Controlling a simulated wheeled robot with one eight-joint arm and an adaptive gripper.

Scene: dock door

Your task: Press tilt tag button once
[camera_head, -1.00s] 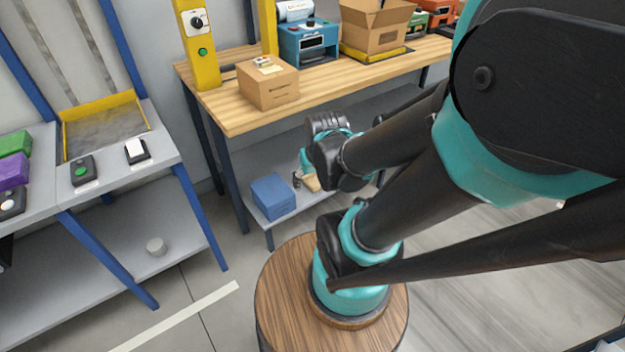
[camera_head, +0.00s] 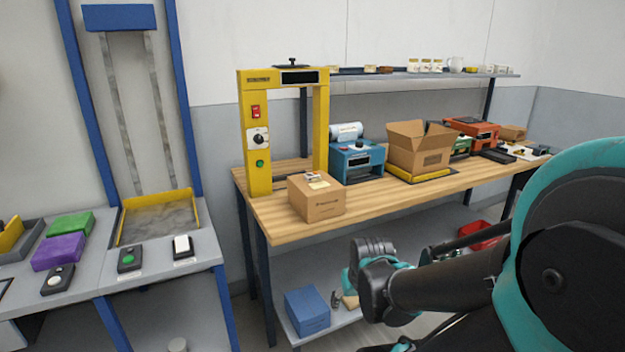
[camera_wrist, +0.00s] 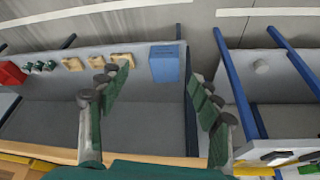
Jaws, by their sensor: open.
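No button carries a label that I can read as tilt tag. On the left bench stand a black box with a green button (camera_head: 128,259), a black box with a white rocker (camera_head: 183,247), and a black box with a round white button (camera_head: 57,279). The yellow frame (camera_head: 259,140) on the wooden bench has a red switch (camera_head: 256,112), a dial (camera_head: 259,139) and a green button (camera_head: 260,163). My gripper (camera_wrist: 155,80) is open and empty in the wrist view, facing the lower shelf. It is apart from all these buttons.
A cardboard box (camera_head: 316,199) sits at the wooden bench's near edge. A blue machine (camera_head: 357,163) and an open carton (camera_head: 418,147) stand behind. A blue box (camera_head: 307,310) is on the lower shelf. Purple (camera_head: 58,251) and green (camera_head: 70,224) blocks lie on the left bench.

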